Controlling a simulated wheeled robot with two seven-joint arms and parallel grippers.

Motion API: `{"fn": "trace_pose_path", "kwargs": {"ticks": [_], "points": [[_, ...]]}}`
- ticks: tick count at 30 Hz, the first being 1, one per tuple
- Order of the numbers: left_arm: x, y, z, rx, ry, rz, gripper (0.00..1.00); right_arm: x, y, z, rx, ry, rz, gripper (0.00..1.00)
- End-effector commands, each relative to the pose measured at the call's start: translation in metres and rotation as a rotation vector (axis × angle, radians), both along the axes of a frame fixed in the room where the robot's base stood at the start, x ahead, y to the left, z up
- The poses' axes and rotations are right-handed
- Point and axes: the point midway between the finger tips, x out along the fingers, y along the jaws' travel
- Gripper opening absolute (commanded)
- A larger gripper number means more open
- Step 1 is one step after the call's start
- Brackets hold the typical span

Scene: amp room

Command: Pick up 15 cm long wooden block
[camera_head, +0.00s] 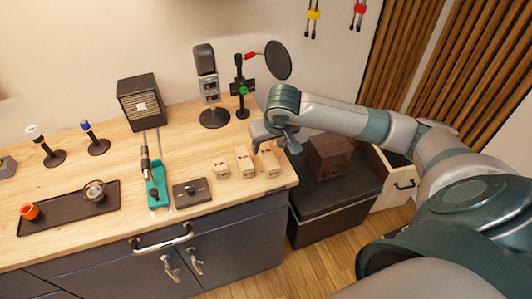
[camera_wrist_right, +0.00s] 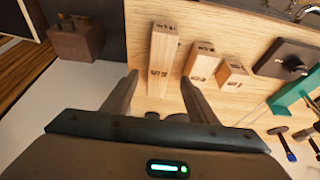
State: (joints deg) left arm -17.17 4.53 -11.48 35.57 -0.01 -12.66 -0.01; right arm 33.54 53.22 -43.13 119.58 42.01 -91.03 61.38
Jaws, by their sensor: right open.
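Three light wooden blocks of different lengths lie on the wooden counter near its right end. The longest block (camera_wrist_right: 163,48) is at the left of the trio in the right wrist view; in the head view it is the rightmost block (camera_head: 271,164). The middle block (camera_head: 245,163) and the shortest block (camera_head: 221,169) lie beside it. Their dark printed marks are too small to read surely. My right gripper (camera_head: 264,134) is above the longest block. In the wrist view its open, empty fingers (camera_wrist_right: 158,80) point toward that block's near end. My left gripper is out of view.
A dark plate with a knob (camera_head: 192,192) and a green holder (camera_head: 158,185) lie left of the blocks. A microphone (camera_head: 208,85) and pop filter (camera_head: 278,60) stand behind. Right of the counter, a brown box (camera_head: 329,153) sits on a lower dark cabinet.

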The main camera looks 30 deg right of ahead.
Motion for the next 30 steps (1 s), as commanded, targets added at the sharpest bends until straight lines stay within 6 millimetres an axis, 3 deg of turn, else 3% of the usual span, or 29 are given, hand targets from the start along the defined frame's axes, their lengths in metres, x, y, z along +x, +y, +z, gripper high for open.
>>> {"fn": "trace_pose_path", "kwargs": {"ticks": [19,30], "points": [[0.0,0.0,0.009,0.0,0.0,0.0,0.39,0.006,-0.002,-0.016,-0.002,0.001,-0.001,0.53],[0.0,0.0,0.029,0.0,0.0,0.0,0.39,0.02,-0.006,-0.054,-0.001,0.0,0.0,0.53]]}}
